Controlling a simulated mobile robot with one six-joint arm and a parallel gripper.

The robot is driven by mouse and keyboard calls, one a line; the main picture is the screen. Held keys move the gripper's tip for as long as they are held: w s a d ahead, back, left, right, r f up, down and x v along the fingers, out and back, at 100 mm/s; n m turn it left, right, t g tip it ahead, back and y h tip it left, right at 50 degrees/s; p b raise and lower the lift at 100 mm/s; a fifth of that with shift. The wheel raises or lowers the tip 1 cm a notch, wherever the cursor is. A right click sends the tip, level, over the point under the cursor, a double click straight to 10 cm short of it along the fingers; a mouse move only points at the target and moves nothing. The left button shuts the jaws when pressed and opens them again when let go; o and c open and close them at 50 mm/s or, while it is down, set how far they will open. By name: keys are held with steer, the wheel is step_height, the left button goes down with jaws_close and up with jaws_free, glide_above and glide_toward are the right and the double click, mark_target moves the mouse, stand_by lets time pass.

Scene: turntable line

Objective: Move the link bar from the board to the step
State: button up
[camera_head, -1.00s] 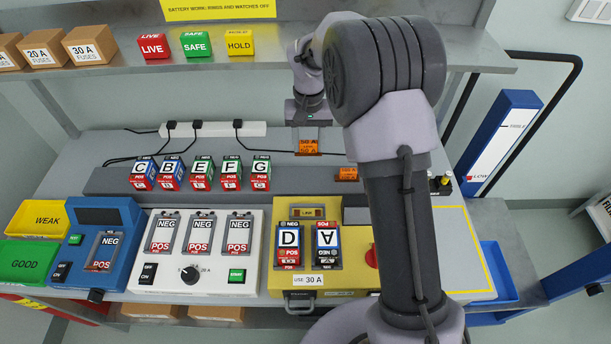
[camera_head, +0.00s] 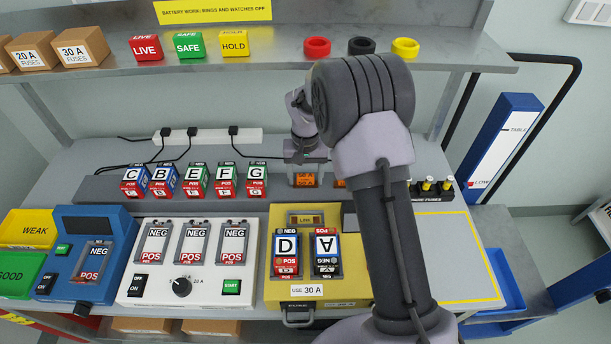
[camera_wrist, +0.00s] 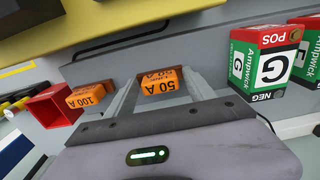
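The orange block marked 50 A, which I take for the link bar (camera_head: 306,181), is at the grey step (camera_head: 100,188). In the wrist view the link bar (camera_wrist: 161,84) lies between the two fingers of my gripper (camera_wrist: 163,82), which appear to touch its sides. In the head view my gripper (camera_head: 306,165) is above the step, right of battery G. I cannot tell whether the bar rests on the step or hangs just above it. The yellow board (camera_head: 277,270) has a slot labelled LINK (camera_head: 305,220) with no orange block in it.
An orange 100 A block (camera_wrist: 87,95) stands close beside my gripper, next to a red open box (camera_wrist: 54,107). Battery G (camera_wrist: 272,66) stands on the other side. Batteries D (camera_head: 286,254) and A (camera_head: 326,254) sit on the yellow board. My arm hides part of the step.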

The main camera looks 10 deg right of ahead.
step_height(320, 180, up, 13)
steer(key=p, duration=0.4)
step_height(320, 180, up, 9)
steer(key=t, duration=0.1)
glide_above(305, 176)
steer(key=s, duration=0.5)
steer(key=s+a+r+m+t+y, duration=0.1)
steer(key=s+r+t, duration=0.2)
steer(key=s+r, duration=0.75)
steer(key=s+a+f+m+t+y, duration=0.1)
steer(key=s+f, duration=0.1)
steer(key=s, duration=1.3)
steer(key=shift+a+f+t, duration=0.2)
steer(key=shift+f+t, duration=0.1)
steer(key=shift+t, duration=0.1)
